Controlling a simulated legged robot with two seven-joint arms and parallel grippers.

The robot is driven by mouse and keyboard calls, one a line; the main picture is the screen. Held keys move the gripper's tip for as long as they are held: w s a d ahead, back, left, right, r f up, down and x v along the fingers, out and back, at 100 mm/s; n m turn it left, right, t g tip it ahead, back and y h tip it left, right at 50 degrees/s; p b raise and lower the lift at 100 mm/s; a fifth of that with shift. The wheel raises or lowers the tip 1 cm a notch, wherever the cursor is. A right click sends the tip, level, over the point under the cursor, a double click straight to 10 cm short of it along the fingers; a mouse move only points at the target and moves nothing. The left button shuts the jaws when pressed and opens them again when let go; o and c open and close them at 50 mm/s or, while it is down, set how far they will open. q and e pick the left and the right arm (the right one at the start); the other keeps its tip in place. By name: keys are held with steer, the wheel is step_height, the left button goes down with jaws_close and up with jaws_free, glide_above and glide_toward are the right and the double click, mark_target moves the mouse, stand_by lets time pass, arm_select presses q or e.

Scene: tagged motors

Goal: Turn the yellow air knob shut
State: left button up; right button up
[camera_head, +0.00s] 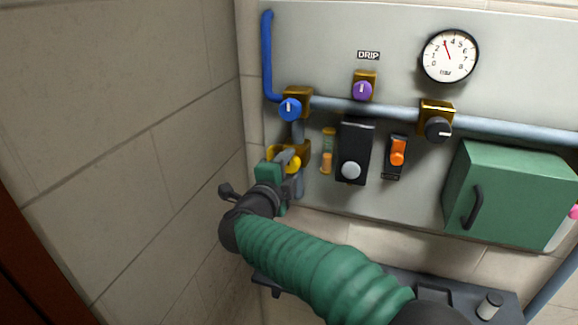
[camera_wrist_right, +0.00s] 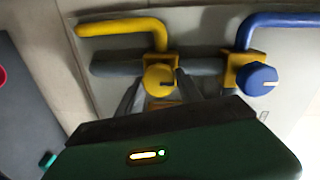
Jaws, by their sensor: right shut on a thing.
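The yellow air knob (camera_head: 292,164) sits on a brass valve block at the lower left of the wall panel, partly hidden by my right gripper (camera_head: 285,160). In the right wrist view the yellow knob (camera_wrist_right: 159,80) shows between the two grey fingers (camera_wrist_right: 155,92) of that gripper, with a yellow pipe (camera_wrist_right: 120,27) rising behind it. My right gripper is shut on the yellow knob. The white mark on the knob is hard to make out. My left gripper is not in view.
A blue knob (camera_head: 290,109) with a blue pipe (camera_head: 267,55) is just above. A purple knob (camera_head: 362,90), black knob (camera_head: 438,129), orange switch (camera_head: 398,152) and gauge (camera_head: 449,56) are to the right. A green box (camera_head: 515,190) projects from the panel; a tiled wall (camera_head: 120,120) stands close left.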

steer(key=shift+a+f, duration=0.1)
steer(key=shift+f, duration=0.25)
steer(key=o, duration=1.1)
steer(key=shift+o, duration=1.3)
steer(key=shift+w+a+r, duration=0.1)
steer(key=b+v, duration=0.8)
steer(key=v, duration=0.8)
steer(key=shift+s+a, duration=0.3)
steer(key=shift+s, duration=0.05)
steer(key=shift+w+d, duration=0.1)
